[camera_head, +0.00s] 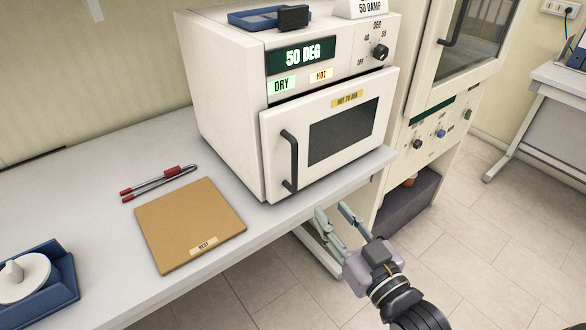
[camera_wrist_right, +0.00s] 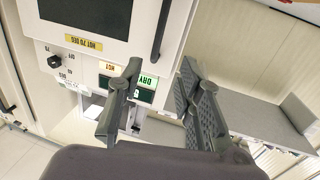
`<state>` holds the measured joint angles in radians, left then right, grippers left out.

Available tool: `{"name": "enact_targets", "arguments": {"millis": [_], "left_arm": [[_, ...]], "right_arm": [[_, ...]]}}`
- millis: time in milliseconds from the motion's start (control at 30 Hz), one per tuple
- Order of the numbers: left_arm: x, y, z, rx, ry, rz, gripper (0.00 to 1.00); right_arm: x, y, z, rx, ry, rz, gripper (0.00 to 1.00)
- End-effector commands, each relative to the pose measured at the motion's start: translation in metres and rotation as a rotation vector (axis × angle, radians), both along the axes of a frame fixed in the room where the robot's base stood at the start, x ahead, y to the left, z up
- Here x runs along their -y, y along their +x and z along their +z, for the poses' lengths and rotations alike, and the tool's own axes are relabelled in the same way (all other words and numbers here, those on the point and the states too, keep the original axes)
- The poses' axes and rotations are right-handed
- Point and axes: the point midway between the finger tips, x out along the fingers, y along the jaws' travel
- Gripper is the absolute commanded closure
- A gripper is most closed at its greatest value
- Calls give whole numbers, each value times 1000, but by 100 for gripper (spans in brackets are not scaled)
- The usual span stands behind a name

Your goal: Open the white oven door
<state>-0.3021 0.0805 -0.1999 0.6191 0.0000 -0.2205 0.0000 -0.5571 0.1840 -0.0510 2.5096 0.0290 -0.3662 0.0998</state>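The white oven (camera_head: 225,90) stands on the bench with its door (camera_head: 277,124) shut. The door has a dark window (camera_head: 343,132) and a dark upright handle (camera_head: 290,160) near its left edge. My right gripper (camera_head: 335,213) is open and empty in front of the bench edge, below and to the right of the handle, apart from it. In the right wrist view the picture is upside down; the open fingers (camera_wrist_right: 158,80) point toward the oven front, and the handle (camera_wrist_right: 161,30) shows beyond them, not between them. My left gripper is not in view.
A brown board (camera_head: 190,222) and red-tipped tongs (camera_head: 158,182) lie on the bench (camera_head: 95,170) left of the oven. A blue tray (camera_head: 62,280) with a white piece sits at the lower left. A tall cabinet (camera_head: 425,95) stands right of the oven. Floor (camera_head: 480,240) is open at right.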

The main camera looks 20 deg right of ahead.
Motion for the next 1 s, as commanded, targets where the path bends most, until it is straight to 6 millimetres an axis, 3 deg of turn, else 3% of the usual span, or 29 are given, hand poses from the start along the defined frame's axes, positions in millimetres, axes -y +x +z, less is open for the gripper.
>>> {"name": "enact_targets", "arguments": {"millis": [300, 800, 1000], "left_arm": [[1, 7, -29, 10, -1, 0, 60], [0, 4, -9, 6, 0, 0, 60], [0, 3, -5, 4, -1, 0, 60]], "right_arm": [[-4, 29, -4, 7, 1, 0, 67], [-20, 129, 3, 1, 0, 0, 67], [-24, 159, 1, 0, 0, 0, 67]]}}
